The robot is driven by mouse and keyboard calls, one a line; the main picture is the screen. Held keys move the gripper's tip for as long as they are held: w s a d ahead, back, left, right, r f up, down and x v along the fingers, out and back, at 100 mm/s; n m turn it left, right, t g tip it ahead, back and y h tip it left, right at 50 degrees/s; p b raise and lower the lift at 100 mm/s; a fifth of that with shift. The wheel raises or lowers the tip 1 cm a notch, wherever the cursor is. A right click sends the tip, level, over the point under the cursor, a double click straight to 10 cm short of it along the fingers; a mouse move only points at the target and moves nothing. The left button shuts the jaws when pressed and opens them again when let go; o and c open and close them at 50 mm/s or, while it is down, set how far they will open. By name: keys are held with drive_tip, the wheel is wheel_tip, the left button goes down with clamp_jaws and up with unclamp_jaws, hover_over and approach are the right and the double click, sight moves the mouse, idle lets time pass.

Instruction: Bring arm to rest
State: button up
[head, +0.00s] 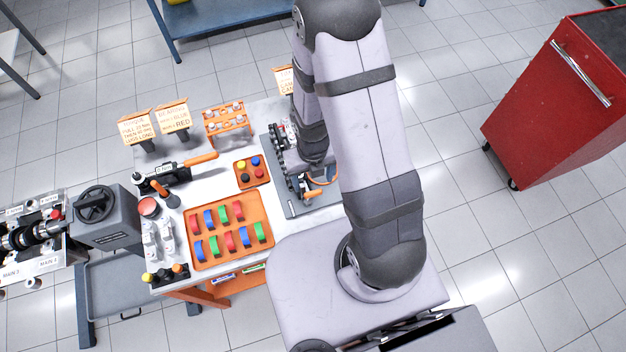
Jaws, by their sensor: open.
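My arm rises from its grey base in the head view and folds over, with its wrist hanging down above the right part of the workbench (185,192). My gripper (301,178) is at the end of that wrist, open, low over a grey tray (295,207) holding dark engine parts. My own arm links partly hide the gripper and the tray, so I cannot tell whether the fingers touch anything. I see nothing clearly held.
An orange tray (232,262) of red, blue and green pieces and a small orange block (252,184) lie left of my gripper. Signs (172,117) and an orange rack (228,133) stand behind. A red cabinet (545,115) stands right, with clear floor before it.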

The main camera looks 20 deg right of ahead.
idle(0.6)
drive_tip(key=shift+m, duration=1)
drive_tip(key=m, duration=0.3)
drive_tip(key=shift+s, duration=0.3)
drive_tip(key=s+r+m+g+b, duration=0.1)
drive_tip(key=s+r+m+g, duration=0.15)
drive_tip(key=s+m, duration=0.75)
drive_tip(key=s+r+m+g, duration=0.2)
drive_tip(key=m+g, duration=0.1)
drive_tip(key=m, duration=1.5)
drive_tip(key=w+r+m+t+b, duration=0.2)
drive_tip(key=w+t+b, duration=0.3)
drive_tip(key=b, duration=0.3)
drive_tip(key=shift+w+d+r+m+b, duration=0.3)
drive_tip(key=shift+w+d+r+b, duration=0.1)
drive_tip(key=shift+w+r, duration=0.25)
